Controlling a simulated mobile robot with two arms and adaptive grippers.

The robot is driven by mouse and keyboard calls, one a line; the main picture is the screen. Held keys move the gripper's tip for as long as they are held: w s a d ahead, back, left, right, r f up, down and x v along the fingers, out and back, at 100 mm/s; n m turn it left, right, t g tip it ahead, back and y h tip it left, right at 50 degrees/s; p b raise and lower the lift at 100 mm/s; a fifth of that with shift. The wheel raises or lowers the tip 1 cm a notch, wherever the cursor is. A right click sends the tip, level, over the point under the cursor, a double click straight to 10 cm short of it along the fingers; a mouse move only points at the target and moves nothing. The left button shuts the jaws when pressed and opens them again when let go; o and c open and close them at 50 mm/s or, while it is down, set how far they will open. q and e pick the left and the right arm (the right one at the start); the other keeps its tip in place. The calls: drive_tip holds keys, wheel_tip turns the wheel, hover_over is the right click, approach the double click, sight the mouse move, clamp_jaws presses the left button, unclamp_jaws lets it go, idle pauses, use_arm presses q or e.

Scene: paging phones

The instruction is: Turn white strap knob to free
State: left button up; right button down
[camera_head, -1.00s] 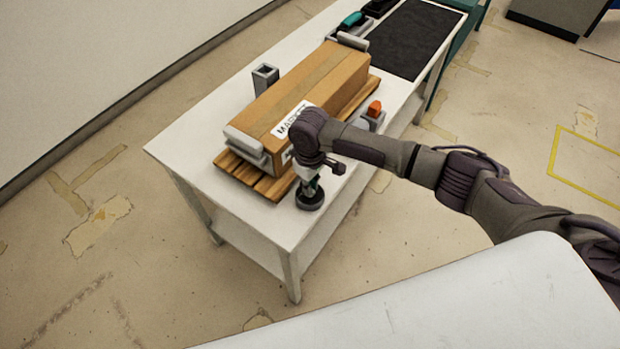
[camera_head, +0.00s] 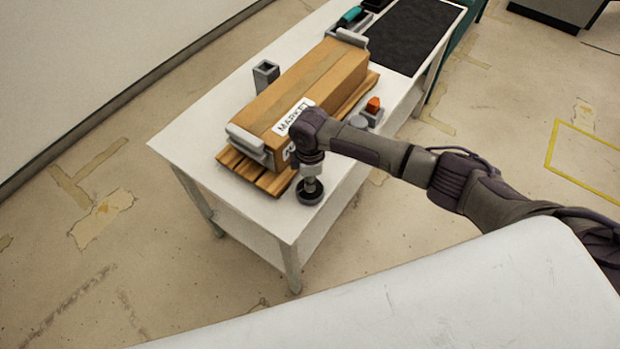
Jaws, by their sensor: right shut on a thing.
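The strap knob (camera_head: 310,197) stands on the white table near its front corner; its dark round base shows, and its upper part is mostly hidden by my gripper. My right gripper (camera_head: 311,181) points down over it and is shut on the knob. Any mark for free on the knob is too small or hidden to read. My left gripper is not in view.
A cardboard box (camera_head: 318,85) with a "MARKET" label lies on a wooden pallet (camera_head: 238,166) between grey end brackets. A grey square post (camera_head: 265,74) stands behind it. An orange-topped part (camera_head: 373,104) sits right of the box. A dark mat (camera_head: 410,38) covers the far table end.

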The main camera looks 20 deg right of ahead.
drive_tip(key=shift+w+r+n, duration=0.1)
drive_tip(key=shift+n, duration=0.4)
drive_tip(key=c, duration=1.2)
unclamp_jaws()
wheel_tip(320, 180, up, 12)
